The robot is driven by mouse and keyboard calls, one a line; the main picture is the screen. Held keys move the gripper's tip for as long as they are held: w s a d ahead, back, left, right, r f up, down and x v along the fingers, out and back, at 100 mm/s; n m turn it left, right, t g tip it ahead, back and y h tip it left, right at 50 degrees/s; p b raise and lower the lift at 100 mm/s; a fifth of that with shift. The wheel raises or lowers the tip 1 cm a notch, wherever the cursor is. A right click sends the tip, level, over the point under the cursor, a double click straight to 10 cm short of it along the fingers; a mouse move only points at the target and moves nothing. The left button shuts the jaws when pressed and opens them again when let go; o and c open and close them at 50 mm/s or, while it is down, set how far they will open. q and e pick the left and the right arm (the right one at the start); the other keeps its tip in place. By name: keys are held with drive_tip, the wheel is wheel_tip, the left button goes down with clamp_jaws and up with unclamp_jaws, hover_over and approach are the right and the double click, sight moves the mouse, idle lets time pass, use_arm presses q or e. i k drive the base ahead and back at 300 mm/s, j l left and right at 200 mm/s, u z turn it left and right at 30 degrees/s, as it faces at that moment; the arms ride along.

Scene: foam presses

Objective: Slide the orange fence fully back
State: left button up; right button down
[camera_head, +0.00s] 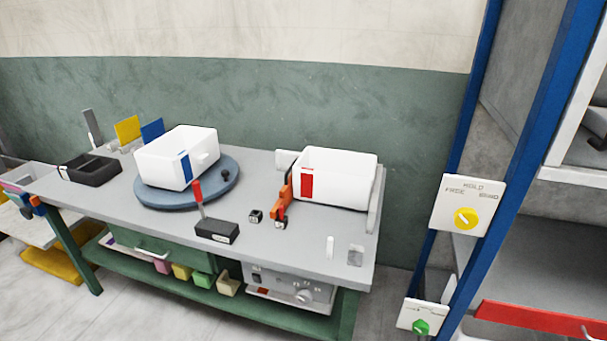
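The orange fence (287,186) stands on the grey workbench (301,243), at the left end of a white bin with a red patch (341,178). It appears close against the bin, but I cannot tell whether they touch. A small orange part with a dark tip (280,213) sits at its front foot. Neither of my grippers shows in the head view.
A white bin with a blue patch (176,158) sits on a blue round turntable (158,197). A red-handled lever on a black box (217,231) stands in front. A blue post and yellow knob panel (466,205) stand right. The bench's front right is mostly clear.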

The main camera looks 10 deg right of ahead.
sight(286, 199)
drive_tip(key=z, duration=0.35)
drive_tip(key=i+j, duration=0.4)
drive_tip(key=j, duration=0.15)
drive_tip(key=i+j, duration=0.4)
drive_tip(key=j, duration=0.15)
drive_tip(key=z, duration=0.05)
